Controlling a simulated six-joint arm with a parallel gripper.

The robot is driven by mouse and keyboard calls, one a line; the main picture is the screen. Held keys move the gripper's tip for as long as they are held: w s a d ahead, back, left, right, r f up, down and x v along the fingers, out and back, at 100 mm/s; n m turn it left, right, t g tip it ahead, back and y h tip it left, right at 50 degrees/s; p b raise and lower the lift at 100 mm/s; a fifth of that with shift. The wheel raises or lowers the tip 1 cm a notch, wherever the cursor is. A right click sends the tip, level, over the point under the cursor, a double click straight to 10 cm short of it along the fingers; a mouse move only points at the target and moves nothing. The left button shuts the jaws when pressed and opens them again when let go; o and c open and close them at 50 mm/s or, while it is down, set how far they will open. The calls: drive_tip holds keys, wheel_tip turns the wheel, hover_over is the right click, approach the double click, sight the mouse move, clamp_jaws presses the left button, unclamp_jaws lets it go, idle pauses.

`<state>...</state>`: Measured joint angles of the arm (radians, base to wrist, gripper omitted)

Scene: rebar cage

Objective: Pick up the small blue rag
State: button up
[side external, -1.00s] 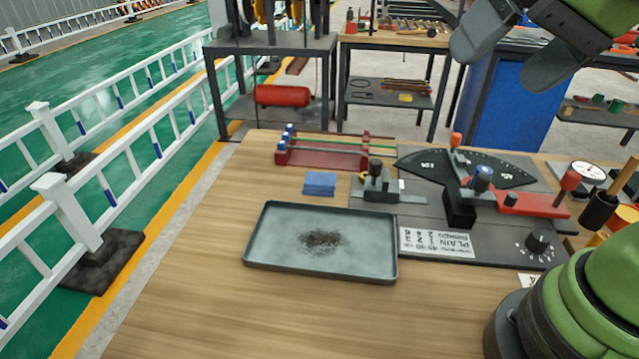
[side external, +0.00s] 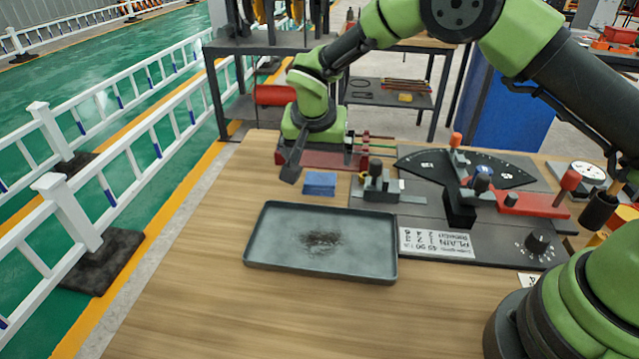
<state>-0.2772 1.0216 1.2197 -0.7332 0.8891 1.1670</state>
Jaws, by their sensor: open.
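The small blue rag (side external: 320,185) lies folded on the wooden bench, just behind the grey metal tray. My gripper (side external: 321,171) is open and points down, just behind and above the rag in the picture. One dark finger hangs to the left of the rag and the other shows to its right, partly in front of the red rack. Nothing is between the fingers that I can see. Whether either finger touches the bench or the rag cannot be told.
The tray (side external: 285,262) holds a dark pile of debris. A red rack (side external: 300,159) with coloured rods is partly hidden behind my gripper. A grey bending fixture (side external: 380,190) stands close to the rag's right. Bare bench (side external: 215,225) lies to the left.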

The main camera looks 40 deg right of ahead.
sight(318, 183)
drive_tip(key=x, duration=1)
drive_tip(key=shift+a+f, duration=0.3)
drive_tip(key=c, duration=1)
wheel_tip(318, 183, up, 10)
